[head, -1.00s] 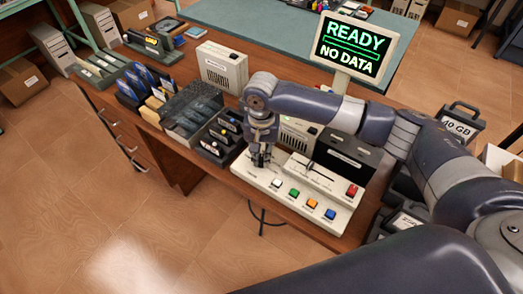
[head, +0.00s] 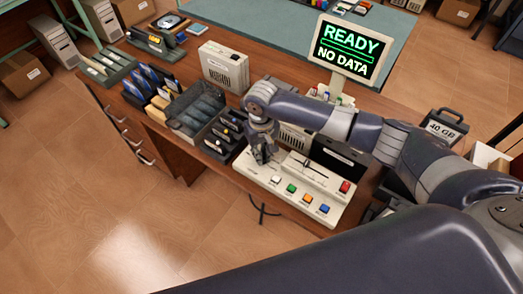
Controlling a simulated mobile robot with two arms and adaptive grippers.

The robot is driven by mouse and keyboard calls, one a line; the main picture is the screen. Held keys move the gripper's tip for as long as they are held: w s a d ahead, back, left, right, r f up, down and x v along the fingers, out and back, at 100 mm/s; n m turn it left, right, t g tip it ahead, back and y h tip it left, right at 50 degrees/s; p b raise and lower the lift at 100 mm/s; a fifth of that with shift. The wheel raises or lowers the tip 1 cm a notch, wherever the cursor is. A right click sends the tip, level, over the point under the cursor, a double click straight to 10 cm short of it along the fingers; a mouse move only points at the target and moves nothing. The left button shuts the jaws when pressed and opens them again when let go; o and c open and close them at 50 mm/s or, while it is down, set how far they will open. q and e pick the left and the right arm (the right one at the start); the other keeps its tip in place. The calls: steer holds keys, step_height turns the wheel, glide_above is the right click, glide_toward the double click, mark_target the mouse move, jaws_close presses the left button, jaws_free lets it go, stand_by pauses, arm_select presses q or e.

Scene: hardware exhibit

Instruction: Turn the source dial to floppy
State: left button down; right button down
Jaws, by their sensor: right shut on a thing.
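A cream control console (head: 335,205) lies on the wooden desk, with white, green, orange and blue buttons along its front, a red button at the right and a slider. My right gripper (head: 262,157) points down at the console's left end. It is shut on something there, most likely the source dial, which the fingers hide. The dial's setting and labels cannot be read. My left gripper is not in view.
Dark trays of disks and cartridges (head: 222,138) stand close left of my right gripper. A beige speaker-like box (head: 223,66) stands behind them. A black case labelled "40 GB" (head: 447,127) is at the right. Open floor lies in front of the desk.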

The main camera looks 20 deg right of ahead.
stand_by(0.3)
steer(key=c, duration=1.6)
jaws_free()
step_height(320, 180, up, 12)
